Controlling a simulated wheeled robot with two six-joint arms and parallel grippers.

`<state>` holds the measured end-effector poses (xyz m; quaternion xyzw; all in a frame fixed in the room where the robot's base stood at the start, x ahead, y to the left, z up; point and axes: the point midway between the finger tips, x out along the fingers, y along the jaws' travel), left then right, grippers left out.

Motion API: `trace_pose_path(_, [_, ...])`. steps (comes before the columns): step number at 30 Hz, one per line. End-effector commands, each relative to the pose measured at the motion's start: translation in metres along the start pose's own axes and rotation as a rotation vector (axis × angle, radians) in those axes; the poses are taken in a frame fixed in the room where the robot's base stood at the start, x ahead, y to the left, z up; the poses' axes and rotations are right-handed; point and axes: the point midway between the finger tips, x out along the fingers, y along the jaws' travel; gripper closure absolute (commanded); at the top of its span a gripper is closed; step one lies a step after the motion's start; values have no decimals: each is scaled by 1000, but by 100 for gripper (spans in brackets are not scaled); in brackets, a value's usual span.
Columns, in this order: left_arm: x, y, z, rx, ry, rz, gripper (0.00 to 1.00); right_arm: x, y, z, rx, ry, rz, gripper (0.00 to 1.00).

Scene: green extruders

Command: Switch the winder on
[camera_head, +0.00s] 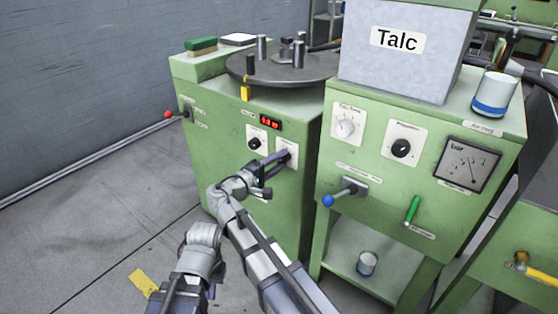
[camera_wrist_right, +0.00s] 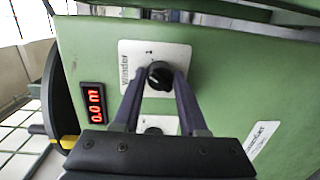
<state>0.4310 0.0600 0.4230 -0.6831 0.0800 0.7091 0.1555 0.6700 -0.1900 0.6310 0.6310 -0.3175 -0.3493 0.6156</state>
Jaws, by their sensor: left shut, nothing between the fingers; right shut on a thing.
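The green winder cabinet (camera_head: 222,150) has a red display (camera_head: 269,123) on its front. Below it are two white plates with black knobs. My right gripper (camera_head: 284,158) is at the right-hand plate (camera_head: 289,149). The right wrist view shows the plate, labelled "Winder" (camera_wrist_right: 128,62), and its black knob (camera_wrist_right: 160,76) between the two purple-grey fingers (camera_wrist_right: 161,84), which are shut on it. The display (camera_wrist_right: 93,103) reads 0.0 m there. My left arm is low at the bottom of the head view; its gripper (camera_head: 213,290) is partly hidden, shut and apart from the cabinet.
A dark round turntable (camera_head: 285,68) tops the winder, with a yellow tag (camera_head: 244,93) at its edge. A red-tipped lever (camera_head: 169,114) sticks out at left. To the right is a green panel with a blue-tipped lever (camera_head: 328,200) and green handle (camera_head: 412,210). The floor at left is mostly clear.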

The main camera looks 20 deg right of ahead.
Motion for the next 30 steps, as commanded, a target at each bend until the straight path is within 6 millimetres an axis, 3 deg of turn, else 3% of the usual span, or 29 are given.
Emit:
trace_pose_path(15, [-5,0,0,1,0,0,100,0,0,1,368,20,-27,100])
trace_pose_path(30, [-6,-1,0,2,0,0,100,0,0,1,470,24,-34,100])
